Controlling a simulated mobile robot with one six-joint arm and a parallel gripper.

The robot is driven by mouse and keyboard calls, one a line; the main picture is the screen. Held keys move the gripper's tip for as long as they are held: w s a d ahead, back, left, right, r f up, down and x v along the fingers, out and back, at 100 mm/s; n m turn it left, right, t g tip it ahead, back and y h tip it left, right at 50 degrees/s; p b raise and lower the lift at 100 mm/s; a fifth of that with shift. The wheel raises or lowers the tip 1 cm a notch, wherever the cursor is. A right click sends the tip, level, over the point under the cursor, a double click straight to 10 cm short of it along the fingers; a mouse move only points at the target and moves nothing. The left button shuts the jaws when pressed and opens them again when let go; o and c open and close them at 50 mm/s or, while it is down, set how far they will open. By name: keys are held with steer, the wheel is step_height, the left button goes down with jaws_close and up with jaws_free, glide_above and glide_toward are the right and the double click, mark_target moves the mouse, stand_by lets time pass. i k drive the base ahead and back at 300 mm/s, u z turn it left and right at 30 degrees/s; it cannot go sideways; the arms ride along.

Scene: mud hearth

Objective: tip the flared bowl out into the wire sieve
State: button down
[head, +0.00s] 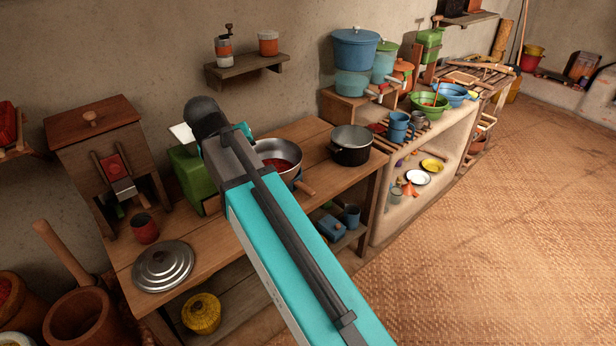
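A wide metal pan or bowl (283,153) with something red inside sits on the wooden table, partly hidden behind my arm. A green bowl (428,105) and a blue bowl (454,95) stand on the pale ledge at the right; something reddish shows in the green one. I cannot tell which of these, if any, is the flared bowl. I cannot make out a wire sieve. My teal and black arm crosses the middle of the view, and its gripper does not show.
A black pot (351,148), a metal lid (163,266), a red cup (145,229) and a green box (188,172) stand on the wooden table (222,240). Blue mugs (399,128) stand on the ledge. The woven floor (480,260) at right is clear.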

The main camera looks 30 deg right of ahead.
mark_target(296, 184)
steer(key=z, duration=0.45)
steer(key=i, duration=1)
